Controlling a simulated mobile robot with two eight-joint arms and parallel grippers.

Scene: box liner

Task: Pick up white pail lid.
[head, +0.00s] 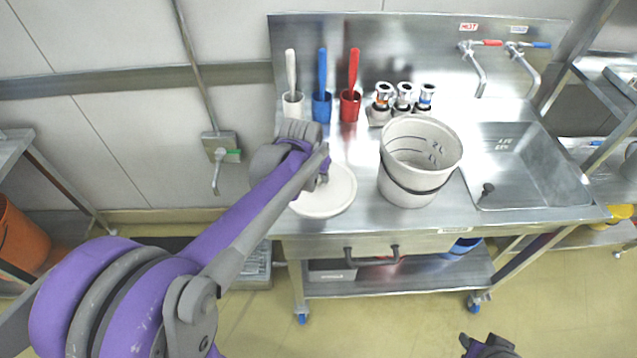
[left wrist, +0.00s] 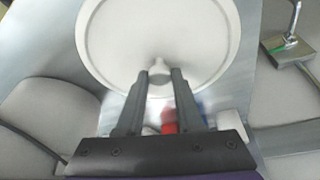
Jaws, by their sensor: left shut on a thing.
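The white pail lid (head: 329,194) is a round disc at the left end of the steel counter, partly hidden by my left arm in the head view. My left gripper (head: 323,176) is over it. In the left wrist view the lid (left wrist: 159,40) fills the upper middle, and the two fingers of my left gripper (left wrist: 159,79) are shut on its small central knob (left wrist: 159,68). I cannot tell whether the lid touches the counter. The open white pail (head: 408,192) stands upright to the right of the lid. My right gripper (head: 487,346) shows at the bottom edge, jaws unclear.
The steel counter (head: 440,215) has a sink (head: 525,165) at right. White, blue (head: 321,106) and red (head: 349,106) cups with brushes stand behind the lid. Several small jars (head: 403,97) stand behind the pail.

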